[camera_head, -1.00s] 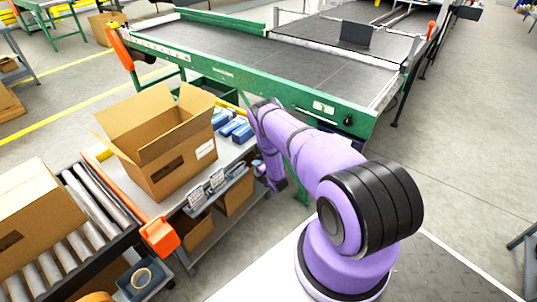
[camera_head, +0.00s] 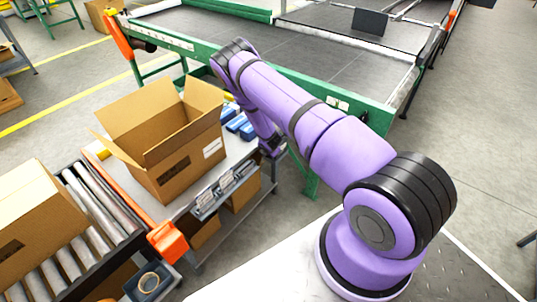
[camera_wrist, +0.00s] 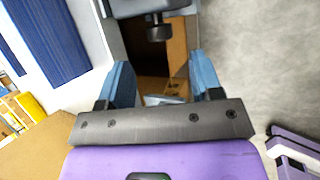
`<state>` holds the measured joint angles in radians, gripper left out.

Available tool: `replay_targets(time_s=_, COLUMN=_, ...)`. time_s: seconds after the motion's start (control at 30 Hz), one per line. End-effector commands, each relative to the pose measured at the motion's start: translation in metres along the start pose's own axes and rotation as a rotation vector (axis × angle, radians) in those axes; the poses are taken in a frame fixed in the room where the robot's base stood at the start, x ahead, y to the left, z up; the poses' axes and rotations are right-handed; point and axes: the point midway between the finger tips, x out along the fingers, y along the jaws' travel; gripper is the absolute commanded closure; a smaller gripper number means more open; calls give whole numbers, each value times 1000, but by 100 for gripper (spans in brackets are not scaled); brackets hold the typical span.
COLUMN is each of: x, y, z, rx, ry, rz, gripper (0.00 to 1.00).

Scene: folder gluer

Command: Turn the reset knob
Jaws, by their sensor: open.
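A black knob-like part (camera_wrist: 158,29) sticks out of a dark grey housing (camera_wrist: 142,7) at the top of the wrist view, beside the table's edge. I cannot read any label on it. My gripper (camera_wrist: 160,64) is open, with its two blue fingers apart and nothing between the tips. The knob lies ahead of the fingertips, roughly in line with the gap, and looks untouched. In the head view my gripper hangs at the table's right end, largely hidden by my arm, and the knob cannot be made out there.
A white-topped table (camera_head: 238,151) carries an open cardboard box (camera_head: 165,140) and blue packs (camera_head: 240,127); boxes sit on its lower shelf. A green-framed conveyor (camera_head: 300,75) runs behind. A roller conveyor (camera_head: 85,215) stands at left. The floor at right is clear.

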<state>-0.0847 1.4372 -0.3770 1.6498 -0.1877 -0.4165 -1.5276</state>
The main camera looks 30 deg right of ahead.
Motion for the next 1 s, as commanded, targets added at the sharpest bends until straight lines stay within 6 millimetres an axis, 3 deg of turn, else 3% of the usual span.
replay_targets(time_s=0.2, x=40, y=-1, z=0, rx=2, ry=0, rz=1, gripper=41)
replay_targets(time_s=0.4, x=63, y=0, z=0, rx=1, ry=0, rz=1, gripper=41)
replay_targets(time_s=0.83, x=71, y=0, z=0, rx=1, ry=0, rz=1, gripper=41)
replay_targets(time_s=1.0, x=71, y=0, z=0, rx=1, ry=0, rz=1, gripper=77)
